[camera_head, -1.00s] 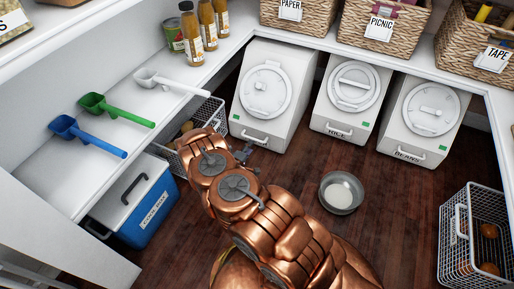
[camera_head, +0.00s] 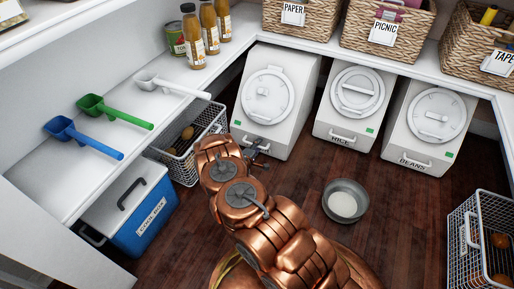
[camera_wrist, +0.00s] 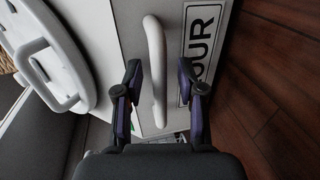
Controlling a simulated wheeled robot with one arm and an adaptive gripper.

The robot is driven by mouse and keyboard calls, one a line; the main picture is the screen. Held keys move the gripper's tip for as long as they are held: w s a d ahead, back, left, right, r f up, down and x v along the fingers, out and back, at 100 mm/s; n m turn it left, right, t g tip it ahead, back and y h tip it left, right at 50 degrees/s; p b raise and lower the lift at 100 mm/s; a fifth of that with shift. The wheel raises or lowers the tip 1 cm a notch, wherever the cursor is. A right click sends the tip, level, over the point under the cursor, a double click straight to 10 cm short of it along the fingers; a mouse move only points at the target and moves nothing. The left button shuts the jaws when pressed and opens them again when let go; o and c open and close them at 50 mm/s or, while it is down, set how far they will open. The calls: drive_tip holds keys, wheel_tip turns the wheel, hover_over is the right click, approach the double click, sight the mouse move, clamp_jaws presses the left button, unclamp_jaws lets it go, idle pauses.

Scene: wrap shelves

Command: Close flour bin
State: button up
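The flour bin (camera_head: 300,85) is the leftmost of the white bins under the shelf. Its round lid (camera_head: 267,95) is seated on its sloped front. It also fills much of the wrist view (camera_wrist: 125,25), with a label ending in "OUR" (camera_wrist: 202,40) and a white bar handle (camera_wrist: 155,35). My gripper (camera_wrist: 158,65) is open, with one dark finger on each side of the handle; I cannot tell whether either touches it. In the head view my gripper (camera_head: 256,149) is at the lower front of the bin, partly hidden by my copper arm.
The rice bin (camera_head: 335,110) and beans bin (camera_head: 410,140) stand to the right. A round metal bowl (camera_head: 362,190) sits on the floor. A wire basket (camera_head: 180,168) and blue cooler (camera_head: 150,220) are on the left. Another wire basket (camera_head: 465,260) is at lower right.

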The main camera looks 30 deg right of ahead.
drive_tip(key=shift+c, duration=0.2)
clamp_jaws()
idle(0.3)
